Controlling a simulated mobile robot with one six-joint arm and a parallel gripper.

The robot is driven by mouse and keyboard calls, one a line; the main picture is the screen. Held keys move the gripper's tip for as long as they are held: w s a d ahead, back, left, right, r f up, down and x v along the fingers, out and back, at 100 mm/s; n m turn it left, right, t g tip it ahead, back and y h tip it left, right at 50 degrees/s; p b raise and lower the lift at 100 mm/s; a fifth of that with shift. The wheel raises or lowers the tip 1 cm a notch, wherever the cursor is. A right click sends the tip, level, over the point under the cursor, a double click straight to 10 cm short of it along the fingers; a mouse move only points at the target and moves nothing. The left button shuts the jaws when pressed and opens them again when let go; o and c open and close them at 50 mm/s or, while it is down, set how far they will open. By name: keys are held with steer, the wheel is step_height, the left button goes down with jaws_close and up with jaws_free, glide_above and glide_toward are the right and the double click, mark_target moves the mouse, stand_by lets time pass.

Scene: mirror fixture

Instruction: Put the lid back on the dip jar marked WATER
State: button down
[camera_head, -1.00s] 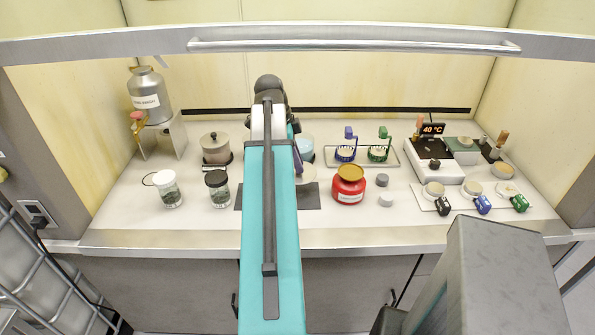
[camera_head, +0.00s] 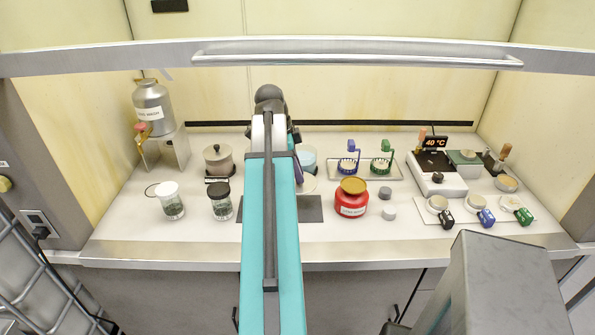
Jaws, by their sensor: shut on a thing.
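My arm's teal link runs up the middle of the view and hides my gripper and whatever it holds. A pale blue jar (camera_head: 308,157) shows partly at the right edge of the arm; no lid is visible on the part that shows, and no label can be read. A pale round surface (camera_head: 308,184) shows below it by the dark mat (camera_head: 310,208); I cannot tell whether it is a jar top or a lid. A grey jar (camera_head: 217,165) with a knobbed lid stands left of the arm with a small label plate in front. The marking WATER is not readable anywhere.
A white-capped jar (camera_head: 171,205) and a black-capped jar (camera_head: 220,205) stand left. A red jar (camera_head: 351,204) and small grey pieces (camera_head: 387,202) stand right. Beyond are a tray (camera_head: 398,172) with blue and green holders and a heater (camera_head: 436,175). A sash bar (camera_head: 350,58) crosses above.

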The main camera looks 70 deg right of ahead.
steer(key=w+a+r+n+t+h, duration=0.1)
steer(key=w+a+n, duration=0.5)
steer(key=w, duration=0.5)
steer(key=w+a+r+n+t, duration=0.1)
steer(key=w+a+n, duration=0.3)
steer(key=w+a, duration=0.5)
steer(key=w+a+n+t+h, duration=0.15)
steer(key=w+a+n, duration=0.35)
steer(key=w, duration=0.7)
steer(key=w+a+n+t+y+b, duration=0.1)
steer(key=w+a+n, duration=0.4)
steer(key=a, duration=0.7)
steer(key=w+a+n+t+y+b, duration=0.1)
steer(key=w+a+n, duration=0.4)
steer(key=a, duration=0.7)
steer(key=w+a+f+n+t+y, duration=0.1)
steer(key=w+a+n, duration=0.4)
steer(key=a, duration=0.8)
steer(key=shift+n+y+b, duration=0.4)
steer(key=shift+n+y, duration=0.05)
steer(key=shift+n, duration=0.25)
steer(key=shift+a, duration=0.1)
